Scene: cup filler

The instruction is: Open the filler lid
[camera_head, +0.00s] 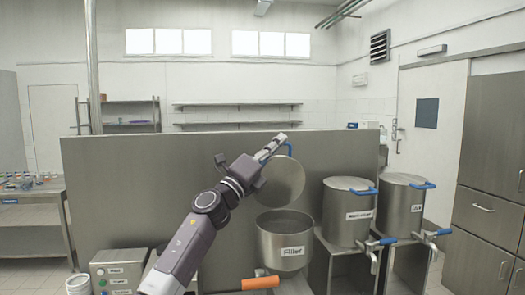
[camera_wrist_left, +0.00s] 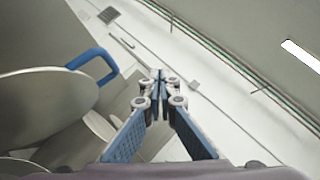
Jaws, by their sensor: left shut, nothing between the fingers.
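The filler (camera_head: 285,243) is a round steel pot with a "Filler" label, in front of a steel panel. Its lid (camera_head: 283,182) stands raised and tilted back above the pot, so the pot's mouth shows. A blue handle is on the lid's upper edge, partly behind my gripper in the head view; a blue handle (camera_wrist_left: 93,62) also shows in the left wrist view, at the left. My left gripper (camera_head: 280,138) is at the lid's upper edge, pointing up and right. Its fingers (camera_wrist_left: 160,78) are shut and empty, apart from the handle in the wrist view. My right gripper is out of view.
Two lidded steel pots (camera_head: 349,212) (camera_head: 404,203) with blue handles and taps stand to the right. An orange handle (camera_head: 260,282) is below the filler. A control box (camera_head: 118,272) stands at lower left. The steel panel (camera_head: 120,190) runs behind.

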